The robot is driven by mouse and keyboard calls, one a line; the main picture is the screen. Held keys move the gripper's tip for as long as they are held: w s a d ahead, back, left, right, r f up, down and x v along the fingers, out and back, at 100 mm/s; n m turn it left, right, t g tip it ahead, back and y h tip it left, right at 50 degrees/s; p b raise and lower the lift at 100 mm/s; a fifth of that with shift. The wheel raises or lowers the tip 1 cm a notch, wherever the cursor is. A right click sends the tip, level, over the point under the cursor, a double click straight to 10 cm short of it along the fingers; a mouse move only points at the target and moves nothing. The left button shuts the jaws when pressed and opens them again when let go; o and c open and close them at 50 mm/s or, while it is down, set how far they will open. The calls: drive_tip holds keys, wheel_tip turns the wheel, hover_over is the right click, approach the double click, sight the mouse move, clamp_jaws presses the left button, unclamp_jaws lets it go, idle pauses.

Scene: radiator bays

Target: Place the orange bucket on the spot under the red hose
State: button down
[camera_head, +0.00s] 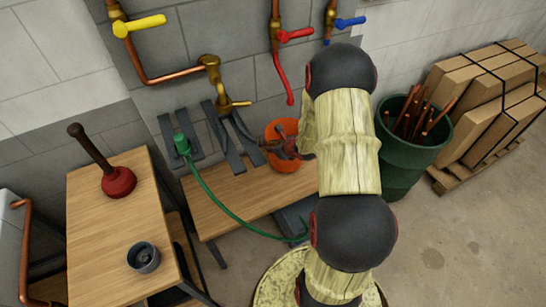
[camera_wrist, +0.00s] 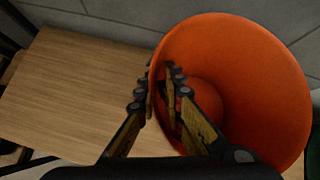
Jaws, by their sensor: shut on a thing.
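The orange bucket (camera_head: 284,166) is upright below and close to the tip of the red hose (camera_head: 283,80), which hangs from a red-handled valve (camera_head: 295,35). My gripper (camera_head: 284,149) is shut on the bucket's rim. In the wrist view the bucket (camera_wrist: 250,70) fills the right side and looks empty. My gripper (camera_wrist: 161,76) there has one finger inside the bucket and one outside its left wall. The bucket overlaps the low wooden bench (camera_head: 225,200); I cannot tell whether it touches it. No mark shows under the hose.
A blue-handled valve (camera_head: 350,21) and a yellow-handled valve (camera_head: 140,25) are on the wall. A green hose (camera_head: 215,202) crosses the bench. A green bin (camera_head: 400,165) stands right, beside stacked boxes (camera_head: 490,90). A table (camera_head: 115,225) holds a plunger (camera_head: 118,181) at left.

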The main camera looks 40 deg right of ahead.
sight(272, 154)
drive_tip(key=shift+f+b, duration=0.8)
drive_tip(key=shift+f, duration=1.4)
drive_tip(key=c, duration=1.9)
unclamp_jaws()
drive_tip(key=p+v, duration=0.4)
drive_tip(key=v, duration=0.8)
